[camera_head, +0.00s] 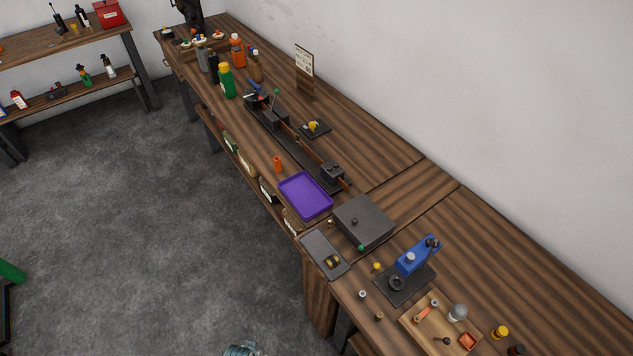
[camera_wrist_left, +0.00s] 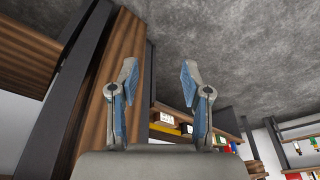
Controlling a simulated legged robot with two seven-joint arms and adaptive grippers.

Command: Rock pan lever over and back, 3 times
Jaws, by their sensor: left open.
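No part is plainly marked as the pan lever, and I cannot tell which one it is. In the head view a dark grey flat box (camera_head: 364,222) has a small green knob (camera_head: 361,247) at its near edge. A thin lever with a green tip (camera_head: 277,92) stands up on the long dark lathe-like machine (camera_head: 276,119). My left gripper is open and empty in the left wrist view (camera_wrist_left: 158,85), its blue-padded fingers apart and touching nothing. A piece of gripper, cut off at the bottom edge of the head view (camera_head: 241,350), is well clear of the bench.
A purple tray (camera_head: 305,195), a grey tray (camera_head: 325,254), a blue device (camera_head: 417,255) on a dark base and a wooden tray (camera_head: 428,327) crowd the bench. Bottles (camera_head: 226,80) stand farther back. The floor (camera_head: 130,230) left of the bench is clear.

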